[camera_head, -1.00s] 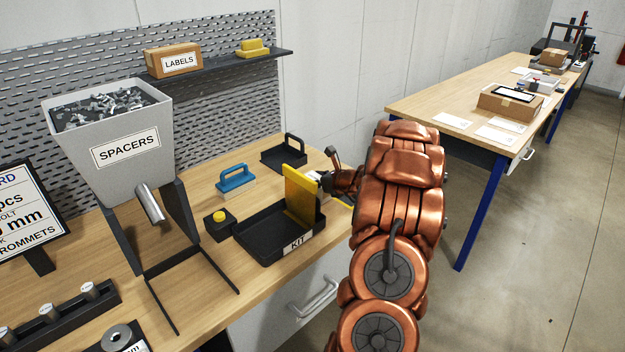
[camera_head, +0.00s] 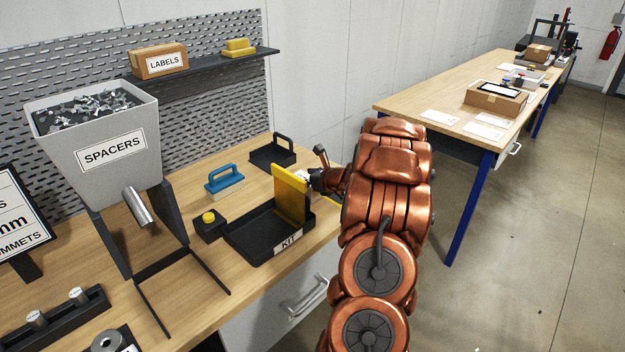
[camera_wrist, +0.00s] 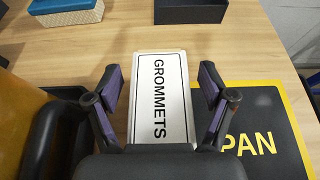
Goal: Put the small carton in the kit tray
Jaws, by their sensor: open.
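The small carton (camera_wrist: 160,110) is a pale box with a GROMMETS label facing up. In the wrist view it lies between the spread fingers of my gripper (camera_wrist: 160,78). My gripper is open, with one finger on each side of the carton; I cannot tell if either touches it. In the head view my gripper (camera_head: 324,181) is just right of the kit tray, and the carton is mostly hidden there. The kit tray (camera_head: 257,236) is black with a KIT label on its front. A yellow upright plate (camera_head: 291,194) stands at its right side.
A black-and-yellow PAN mat (camera_wrist: 262,115) lies right of the carton. A blue-handled block (camera_head: 224,182), a black handled holder (camera_head: 271,157) and a yellow-button box (camera_head: 208,227) stand near the tray. The spacers hopper (camera_head: 110,155) stands left. The bench front edge is close.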

